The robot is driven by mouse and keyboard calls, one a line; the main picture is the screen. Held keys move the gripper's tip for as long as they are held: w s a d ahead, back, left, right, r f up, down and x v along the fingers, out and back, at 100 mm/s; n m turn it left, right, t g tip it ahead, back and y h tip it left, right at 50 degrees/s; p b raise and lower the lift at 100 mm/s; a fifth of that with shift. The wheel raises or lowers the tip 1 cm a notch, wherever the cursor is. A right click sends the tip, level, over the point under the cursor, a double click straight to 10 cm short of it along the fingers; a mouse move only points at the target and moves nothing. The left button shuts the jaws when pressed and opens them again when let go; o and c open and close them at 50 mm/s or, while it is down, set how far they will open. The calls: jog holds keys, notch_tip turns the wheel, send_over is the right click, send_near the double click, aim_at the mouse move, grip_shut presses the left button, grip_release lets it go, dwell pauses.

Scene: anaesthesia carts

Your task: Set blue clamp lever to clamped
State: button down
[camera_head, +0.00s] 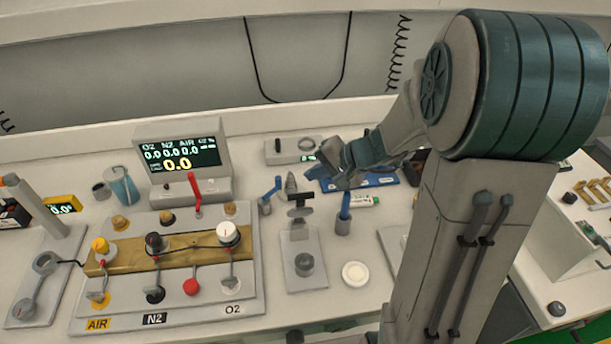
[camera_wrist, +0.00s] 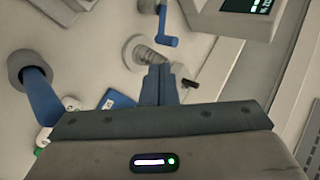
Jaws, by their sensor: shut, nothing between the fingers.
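Two blue handles show. One is a small bent blue lever (camera_head: 272,188) on a grey base, left of the grey ribbed cone; it also shows at the top of the wrist view (camera_wrist: 166,28). The other is a thicker blue handle (camera_head: 345,206) standing in a round grey socket; in the wrist view it leans at the left (camera_wrist: 42,100). I cannot tell which is the clamp lever. My gripper (camera_head: 316,173) is shut and empty, above the bench between the two handles. Its fingertips (camera_wrist: 159,70) point toward the ribbed cone (camera_wrist: 145,52), apart from both handles as far as I see.
A black-topped clamp stand (camera_head: 300,205) rises beside the cone. A blue tray (camera_head: 370,181) lies behind my gripper, and a white disc (camera_head: 355,273) lies in front.

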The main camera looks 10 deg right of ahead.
aim_at(291, 180)
jog(key=x, duration=0.8)
jog(key=shift+w+a+f, duration=0.15)
jog(key=shift+a+f, duration=0.1)
jog(key=shift+f, duration=0.05)
jog(key=shift+w+a+n+g, duration=0.1)
jog(key=shift+w+n+g, duration=0.4)
jog(key=shift+n, duration=0.3)
jog(key=shift+y, duration=0.3)
jog(key=shift+s, duration=0.15)
jog(key=shift+s+b, duration=0.7)
jog(key=shift+b, duration=0.05)
jog(key=shift+d+r, duration=0.1)
jog(key=shift+d, duration=0.1)
